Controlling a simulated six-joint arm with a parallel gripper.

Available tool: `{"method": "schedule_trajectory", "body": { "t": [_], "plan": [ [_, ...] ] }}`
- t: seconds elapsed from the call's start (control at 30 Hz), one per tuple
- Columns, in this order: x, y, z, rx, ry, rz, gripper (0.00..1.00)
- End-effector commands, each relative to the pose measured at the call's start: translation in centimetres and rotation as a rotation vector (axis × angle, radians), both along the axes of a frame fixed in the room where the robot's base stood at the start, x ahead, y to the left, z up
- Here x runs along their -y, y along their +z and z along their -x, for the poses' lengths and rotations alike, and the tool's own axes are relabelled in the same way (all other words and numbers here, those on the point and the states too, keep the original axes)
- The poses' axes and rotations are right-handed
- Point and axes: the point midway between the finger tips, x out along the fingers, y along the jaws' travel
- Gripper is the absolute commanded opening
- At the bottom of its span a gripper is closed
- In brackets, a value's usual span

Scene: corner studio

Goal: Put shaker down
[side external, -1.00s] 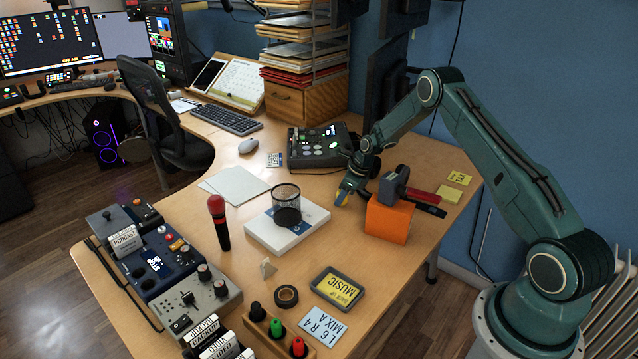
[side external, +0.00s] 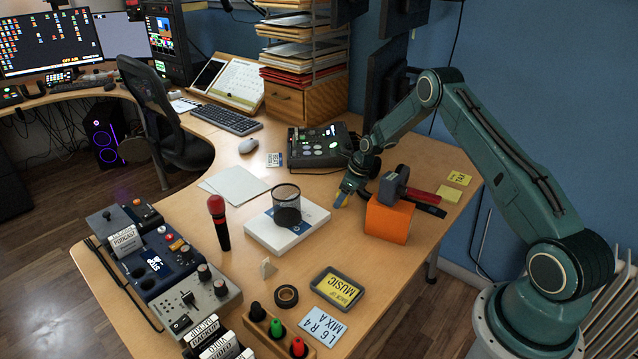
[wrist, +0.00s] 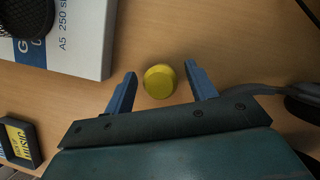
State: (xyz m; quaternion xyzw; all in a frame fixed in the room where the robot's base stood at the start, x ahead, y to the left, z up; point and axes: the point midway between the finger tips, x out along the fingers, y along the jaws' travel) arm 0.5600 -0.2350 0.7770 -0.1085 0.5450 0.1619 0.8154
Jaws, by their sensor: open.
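The shaker is a small yellow round thing (wrist: 160,81) standing on the wooden desk in the wrist view. My gripper (wrist: 157,85) is open, with one blue finger on each side of the shaker. A gap shows between the shaker and each finger. In the side view my gripper (side external: 345,191) is low over the desk, left of the orange block. There the near finger hides most of the shaker, with only a little yellow showing.
A white box (side external: 270,236) with a black mesh cup (side external: 287,207) lies to the left. Bare desk shows in front, beyond a dark tray (side external: 338,288).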

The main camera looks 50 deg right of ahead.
Motion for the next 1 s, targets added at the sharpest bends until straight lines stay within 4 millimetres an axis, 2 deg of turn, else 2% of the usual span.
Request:
{"method": "schedule_trajectory", "body": {
  "t": [0.27,0.8,1.0],
  "plan": [
    [0.4,2.1,0.7,0.003,-0.001,0.001,0.56],
    [1.5,9.2,3.4,0.002,-0.002,0.001,0.56],
    [1.7,10.7,4.1,0.001,0.0,0.0,0.56]
  ]
}}
